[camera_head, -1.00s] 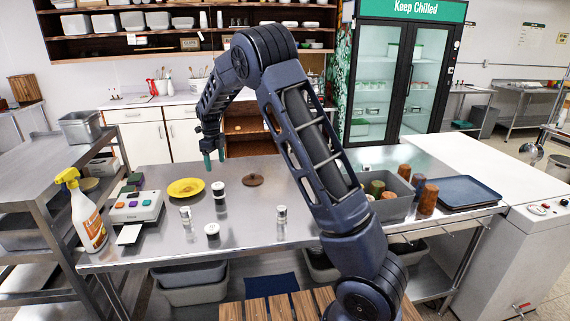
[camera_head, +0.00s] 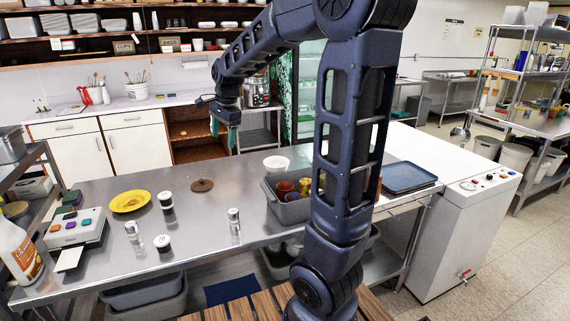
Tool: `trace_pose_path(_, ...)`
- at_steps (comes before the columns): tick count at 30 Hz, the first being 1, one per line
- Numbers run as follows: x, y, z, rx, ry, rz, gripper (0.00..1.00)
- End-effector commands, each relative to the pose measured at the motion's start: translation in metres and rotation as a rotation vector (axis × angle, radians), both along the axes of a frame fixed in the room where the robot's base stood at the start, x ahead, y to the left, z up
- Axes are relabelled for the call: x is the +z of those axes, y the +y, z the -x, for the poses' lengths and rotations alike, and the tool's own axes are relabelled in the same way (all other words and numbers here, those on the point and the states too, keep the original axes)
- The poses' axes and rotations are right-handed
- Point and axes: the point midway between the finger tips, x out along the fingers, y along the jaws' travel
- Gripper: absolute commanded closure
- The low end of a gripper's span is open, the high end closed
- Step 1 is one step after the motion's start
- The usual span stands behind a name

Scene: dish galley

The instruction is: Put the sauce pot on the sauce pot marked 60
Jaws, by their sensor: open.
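Two small dark-topped, pale-sided items look like the sauce pots on the steel table (camera_head: 200,235). One (camera_head: 166,203) is taller, perhaps two stacked, right of the yellow plate; the other (camera_head: 162,244) is shorter and nearer the front edge. Their markings are too small to read, so I cannot tell which is marked 60. My gripper (camera_head: 227,138), with teal fingers, is open and empty. It hangs well above the back of the table, apart from the pots.
Two shakers (camera_head: 133,232) (camera_head: 234,222) stand near the pots. A yellow plate (camera_head: 130,202), label device (camera_head: 75,231), spray bottle (camera_head: 18,255) and brown lid (camera_head: 202,185) lie around. A grey tub (camera_head: 290,210) with cups, a white bowl (camera_head: 276,164) and a blue tray (camera_head: 408,178) are right.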

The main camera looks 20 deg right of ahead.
Motion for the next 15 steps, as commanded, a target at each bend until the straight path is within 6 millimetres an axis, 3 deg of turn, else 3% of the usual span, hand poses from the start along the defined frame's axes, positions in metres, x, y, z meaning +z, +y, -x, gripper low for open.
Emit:
trace_pose_path(6,0.016,-0.043,0.061,0.248,-0.097,0.049,0.29)
trace_pose_path(15,0.017,-0.084,0.144,0.594,-0.216,0.173,0.29)
